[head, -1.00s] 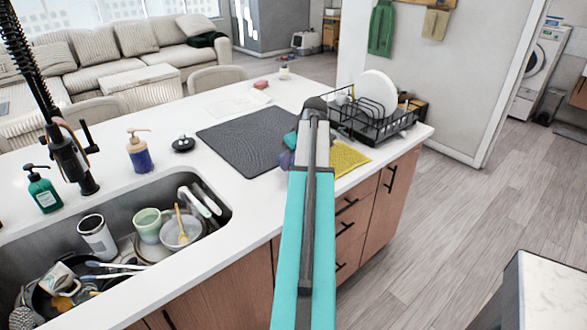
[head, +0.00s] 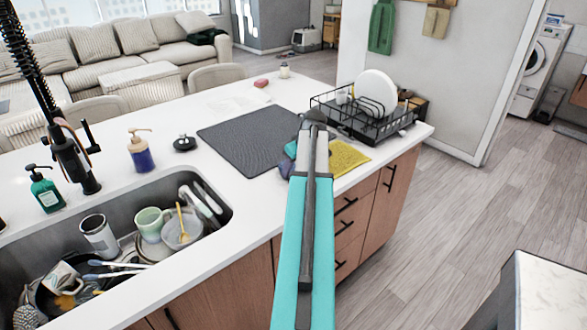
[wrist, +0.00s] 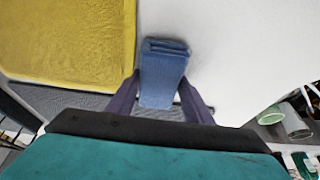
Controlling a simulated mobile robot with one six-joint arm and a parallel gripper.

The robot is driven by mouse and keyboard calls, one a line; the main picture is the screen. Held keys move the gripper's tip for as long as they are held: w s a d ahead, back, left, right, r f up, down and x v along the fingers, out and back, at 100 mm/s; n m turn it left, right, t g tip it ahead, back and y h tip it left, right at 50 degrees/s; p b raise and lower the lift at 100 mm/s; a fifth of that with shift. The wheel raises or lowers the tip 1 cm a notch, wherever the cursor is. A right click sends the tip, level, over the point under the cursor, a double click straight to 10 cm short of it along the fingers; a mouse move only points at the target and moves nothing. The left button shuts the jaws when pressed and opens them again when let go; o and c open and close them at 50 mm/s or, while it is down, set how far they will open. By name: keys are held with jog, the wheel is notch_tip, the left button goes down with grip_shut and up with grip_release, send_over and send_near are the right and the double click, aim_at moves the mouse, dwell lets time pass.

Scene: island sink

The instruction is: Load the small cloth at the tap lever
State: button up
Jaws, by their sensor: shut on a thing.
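A small folded blue cloth (wrist: 162,78) is between the two purple fingers of my gripper (wrist: 160,88) in the wrist view. The gripper is shut on it, and the cloth sticks out past the fingertips. In the head view my own arm hides most of the gripper, leaving a bit of purple finger (head: 286,167) left of the arm, over the counter near the dark mat. I cannot tell whether the cloth touches the counter. The black tap lever (head: 89,137) is at the left, on the tap beside the sink, well apart from my gripper.
A yellow cloth (head: 347,158) lies right of my arm, before a black dish rack (head: 365,120). A dark mat (head: 250,140) covers mid-counter. A blue soap bottle (head: 140,155), a green bottle (head: 45,192) and the full sink (head: 120,205) are left.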

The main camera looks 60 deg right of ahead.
jog(key=o, duration=1)
jog(key=shift+r, duration=0.2)
jog(key=shift+b+v, duration=1.05)
jog(key=shift+v, duration=4.9)
jog(key=shift+c, duration=0.3)
